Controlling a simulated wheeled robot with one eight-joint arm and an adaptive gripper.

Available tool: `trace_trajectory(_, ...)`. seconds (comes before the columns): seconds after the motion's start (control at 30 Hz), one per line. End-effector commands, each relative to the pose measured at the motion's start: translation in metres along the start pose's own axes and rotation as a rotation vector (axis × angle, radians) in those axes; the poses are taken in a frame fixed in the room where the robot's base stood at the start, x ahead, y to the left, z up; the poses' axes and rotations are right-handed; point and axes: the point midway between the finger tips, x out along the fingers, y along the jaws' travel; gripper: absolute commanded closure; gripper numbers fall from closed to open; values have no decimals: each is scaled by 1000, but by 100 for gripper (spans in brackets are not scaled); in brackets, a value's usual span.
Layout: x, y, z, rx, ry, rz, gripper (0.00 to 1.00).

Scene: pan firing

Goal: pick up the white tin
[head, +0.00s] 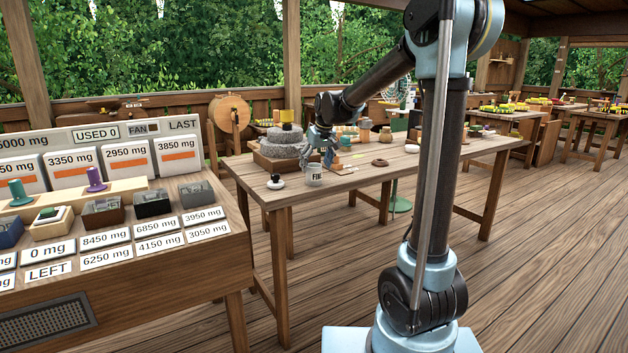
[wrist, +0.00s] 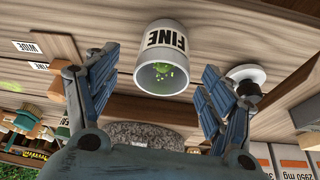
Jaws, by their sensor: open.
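The white tin (head: 314,175) stands upright on the wooden table in the head view and bears the label FINE. In the wrist view the white tin (wrist: 165,48) shows its open mouth, with small green bits inside. My gripper (wrist: 160,68) is open and empty, with one blue finger on each side of the tin in that picture. No contact with the tin shows. In the head view my gripper (head: 320,150) is just above and behind the tin, small and partly hard to make out.
A white disc with a black knob (wrist: 247,80) lies beside the tin, close to one finger; it also shows in the head view (head: 275,182). A grey round stone-like piece (head: 280,148) is behind. A display console (head: 110,215) stands left.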

Motion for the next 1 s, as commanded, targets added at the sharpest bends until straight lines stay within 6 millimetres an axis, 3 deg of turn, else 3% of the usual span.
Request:
trace_trajectory(0.23, 31, -2, -1, 0, 0, 0, 25)
trace_trajectory(0.57, 36, -2, 0, 0, 0, 0, 25)
trace_trajectory(0.77, 36, -2, 0, 0, 0, 0, 70)
trace_trajectory(0.9, 36, -2, 0, 0, 0, 0, 78)
trace_trajectory(1.0, 36, -2, 0, 0, 0, 0, 78)
